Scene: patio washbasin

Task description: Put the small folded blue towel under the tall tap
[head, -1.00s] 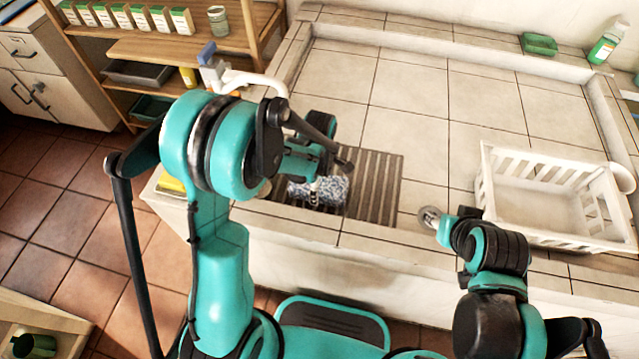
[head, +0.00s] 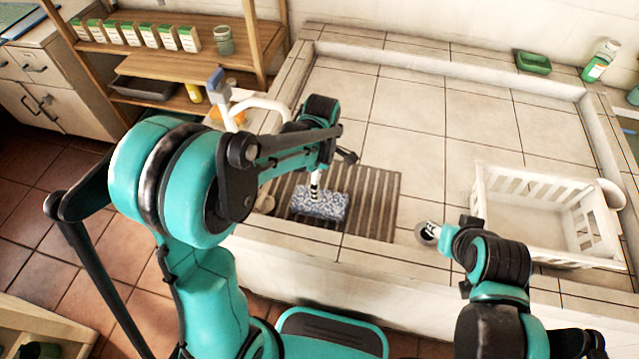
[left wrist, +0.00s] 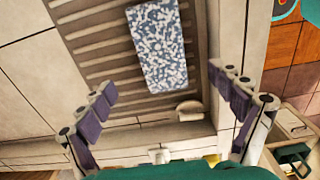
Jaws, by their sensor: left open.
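The small folded blue towel (head: 320,203), patterned blue and white, lies flat on the slatted drain grate (head: 376,207). It also shows in the left wrist view (left wrist: 158,45), on the slats (left wrist: 100,60). My left gripper (head: 318,178) is above the towel, partly hidden by its own arm. In the left wrist view its fingers (left wrist: 165,108) are spread wide with nothing between them, and the towel is beyond. The tall tap (head: 262,103) has a white curved spout and blue lever; its spout end is hidden behind my left arm. My right gripper (head: 432,232) is low over the counter; its jaws are unclear.
A white slatted basket (head: 545,255) stands on the tiled counter at the right. A green dish (head: 533,62) and a green bottle (head: 600,62) are on the back ledge. A wooden shelf (head: 165,52) with boxes and a jar is at the left. The tiles behind the grate are clear.

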